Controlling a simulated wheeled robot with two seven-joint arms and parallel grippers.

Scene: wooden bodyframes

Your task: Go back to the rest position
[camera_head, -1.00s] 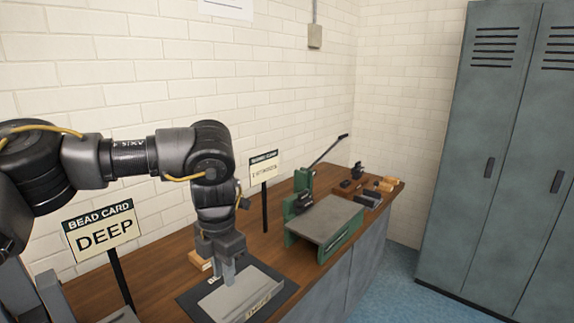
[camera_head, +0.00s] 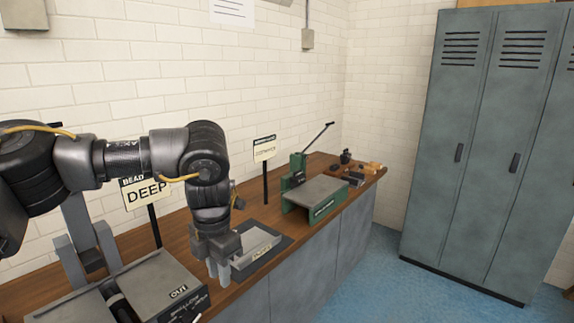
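My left arm comes in from the left, and my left gripper (camera_head: 218,272) points down in front of the near edge of the wooden bench (camera_head: 190,245). Its two grey fingers show close together. No object shows between them, but I cannot tell whether they are apart or shut. A grey plate on a dark mat (camera_head: 284,243) lies on the bench just right of the gripper, partly behind it. My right gripper is not in view.
A grey machine marked OUT (camera_head: 155,285) stands at the lower left. A DEEP bead card (camera_head: 146,194) stands behind my arm. A green lever press (camera_head: 300,193) sits farther along the bench. Grey lockers (camera_head: 480,150) stand right; the blue floor (camera_head: 400,290) before them is clear.

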